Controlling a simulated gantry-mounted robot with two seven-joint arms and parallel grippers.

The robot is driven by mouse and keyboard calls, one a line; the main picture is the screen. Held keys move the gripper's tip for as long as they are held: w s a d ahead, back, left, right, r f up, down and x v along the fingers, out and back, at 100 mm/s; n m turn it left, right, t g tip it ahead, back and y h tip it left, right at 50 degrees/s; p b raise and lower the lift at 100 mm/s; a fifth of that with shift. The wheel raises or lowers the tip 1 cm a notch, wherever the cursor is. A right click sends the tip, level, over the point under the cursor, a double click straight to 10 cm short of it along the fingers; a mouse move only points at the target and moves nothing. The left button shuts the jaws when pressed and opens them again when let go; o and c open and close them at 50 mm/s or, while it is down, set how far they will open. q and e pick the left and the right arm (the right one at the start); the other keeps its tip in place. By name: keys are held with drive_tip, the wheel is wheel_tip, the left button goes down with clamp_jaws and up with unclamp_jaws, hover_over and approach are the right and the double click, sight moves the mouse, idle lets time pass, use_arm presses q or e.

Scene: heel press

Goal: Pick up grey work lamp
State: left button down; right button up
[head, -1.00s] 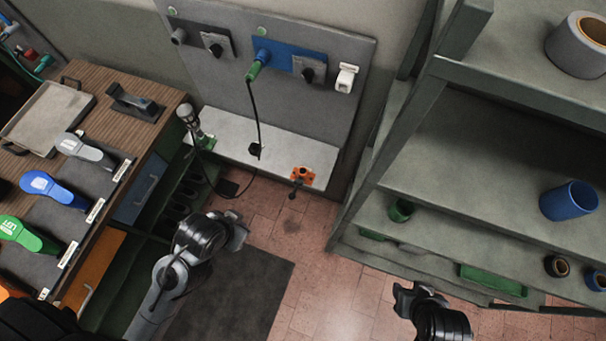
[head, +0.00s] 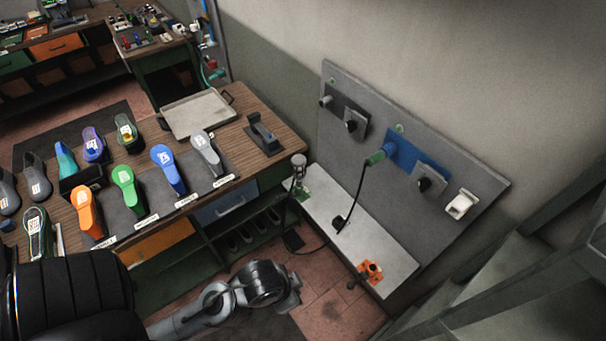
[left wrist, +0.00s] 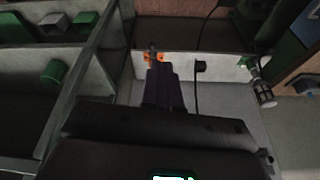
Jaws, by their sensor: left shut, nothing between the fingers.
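The grey work lamp (head: 299,166), with a pale caged head and a green base, stands upright at the left end of the light wall shelf (head: 330,217). A dark cord runs down beside it. In the left wrist view the lamp (left wrist: 262,92) is at the right edge. My left gripper (head: 293,287) is below and in front of the shelf, apart from the lamp. Its fingers (left wrist: 154,68) show shut and empty in the left wrist view, pointing towards an orange clamp. My right gripper is out of view.
The orange clamp (head: 370,270) sits at the shelf's right end. A black plug (head: 339,223) on a cord lies mid-shelf. A grey socket board (head: 440,205) stands behind.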

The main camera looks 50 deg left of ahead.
use_arm(q)
drive_tip(key=shift+a, duration=0.15)
drive_tip(key=c, duration=1.8)
unclamp_jaws()
drive_tip(key=shift+c, duration=0.2)
drive_tip(key=o, duration=1.1)
